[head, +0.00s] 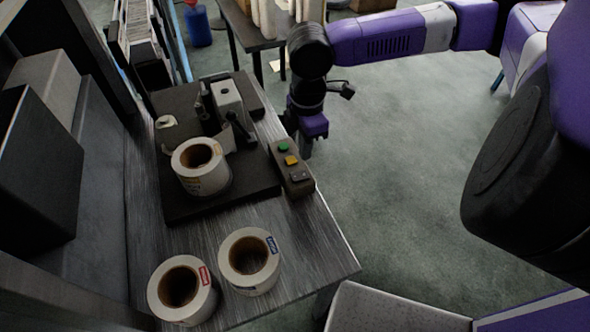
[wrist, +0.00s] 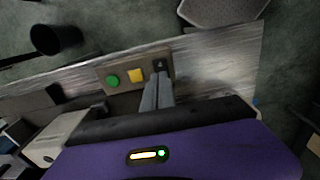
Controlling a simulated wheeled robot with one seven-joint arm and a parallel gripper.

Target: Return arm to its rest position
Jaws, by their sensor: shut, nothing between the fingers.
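My gripper (head: 306,147) hangs at the right edge of the table in the head view, just beyond the button box (head: 291,168). My purple and white arm reaches to it from the upper right. In the wrist view the two grey fingers of my gripper (wrist: 158,92) are together with nothing between them. They overlap the button box (wrist: 140,76) in that picture, near its dark button. I cannot tell whether they touch it. The box has a green and a yellow button and a dark one.
A label roll (head: 201,166) sits on the black machine base (head: 178,207). Two more rolls, one with a red label (head: 182,290) and one with a blue label (head: 249,262), stand at the table's near end. Open floor (head: 400,150) lies right of the table.

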